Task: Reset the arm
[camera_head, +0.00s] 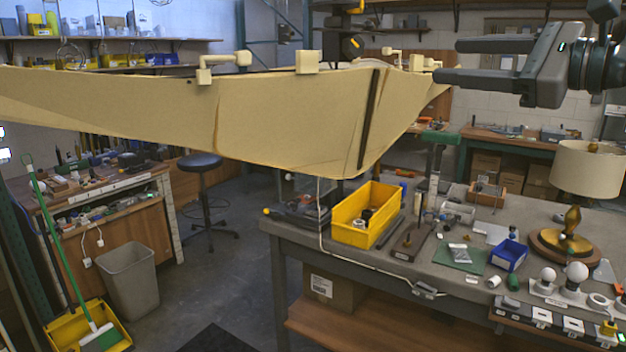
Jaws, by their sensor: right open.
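My right gripper (447,61) is in the upper right, coming in from the right edge. Its two dark fingers point left and are apart, with nothing between them. It is raised above the workbench (400,270). A lamp with a cream shade (587,170) and a brass body (570,235) on a round wooden base (558,252) stands on the right of the bench, below the gripper and apart from it. My left gripper is not in view.
A large beige hull-like object (290,115) spans the upper left and middle. The bench holds a yellow bin (366,225), a blue bin (509,255), a green mat (460,258) and white bulbs (576,272). A stool (200,163) and grey trash can (128,280) stand left.

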